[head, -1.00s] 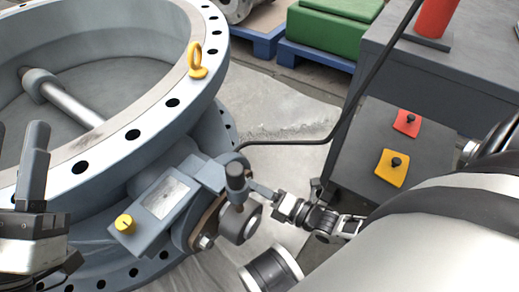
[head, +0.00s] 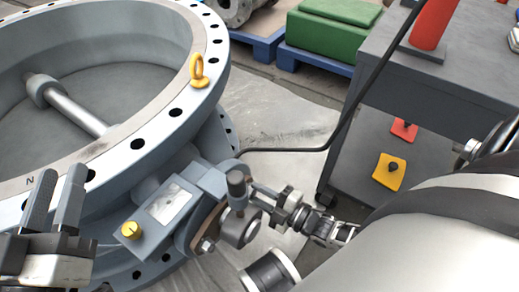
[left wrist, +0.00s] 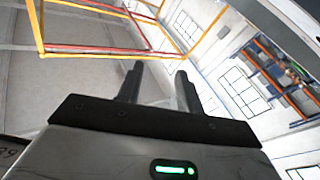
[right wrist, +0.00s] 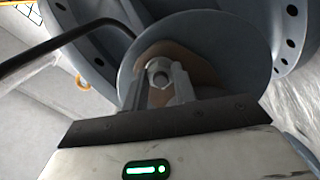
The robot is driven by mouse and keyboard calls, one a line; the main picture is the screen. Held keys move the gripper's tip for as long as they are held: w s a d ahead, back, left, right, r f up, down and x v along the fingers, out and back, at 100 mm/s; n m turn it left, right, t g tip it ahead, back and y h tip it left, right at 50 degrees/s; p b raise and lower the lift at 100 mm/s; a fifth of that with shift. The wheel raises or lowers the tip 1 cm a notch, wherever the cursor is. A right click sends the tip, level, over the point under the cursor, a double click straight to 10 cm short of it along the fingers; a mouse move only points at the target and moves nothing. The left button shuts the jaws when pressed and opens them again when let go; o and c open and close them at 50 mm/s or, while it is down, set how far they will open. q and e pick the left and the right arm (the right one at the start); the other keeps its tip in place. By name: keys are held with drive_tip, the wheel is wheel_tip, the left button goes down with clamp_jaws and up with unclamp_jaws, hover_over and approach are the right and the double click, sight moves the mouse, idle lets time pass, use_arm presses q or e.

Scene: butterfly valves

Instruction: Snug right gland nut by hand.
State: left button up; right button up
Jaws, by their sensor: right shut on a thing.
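The large grey butterfly valve (head: 155,118) fills the left of the head view. Its brown gland flange (head: 190,226) carries a hex nut (head: 207,246) on the near side, with no gripper on it. My right gripper (head: 254,190) reaches the far side of the flange, beside a dark upright cylinder (head: 236,184). The right wrist view shows the right gland nut (right wrist: 158,70) on its stud, between the fingertips, and the gripper is shut on it. In the head view that nut is hidden. My left gripper (head: 57,198) is open and empty, its fingers apart in the left wrist view (left wrist: 158,85).
A yellow lifting eye (head: 198,72) stands on the valve rim. A black cable (head: 300,150) runs from the valve past my right gripper. A grey cart (head: 440,90) with a red cone-like object (head: 434,25) stands at right.

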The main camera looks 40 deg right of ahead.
drive_tip(key=shift+m, duration=1.7)
drive_tip(key=shift+f+m, duration=0.1)
drive_tip(key=shift+m, duration=0.2)
drive_tip(key=o, duration=1)
drive_tip(key=shift+s, duration=0.1)
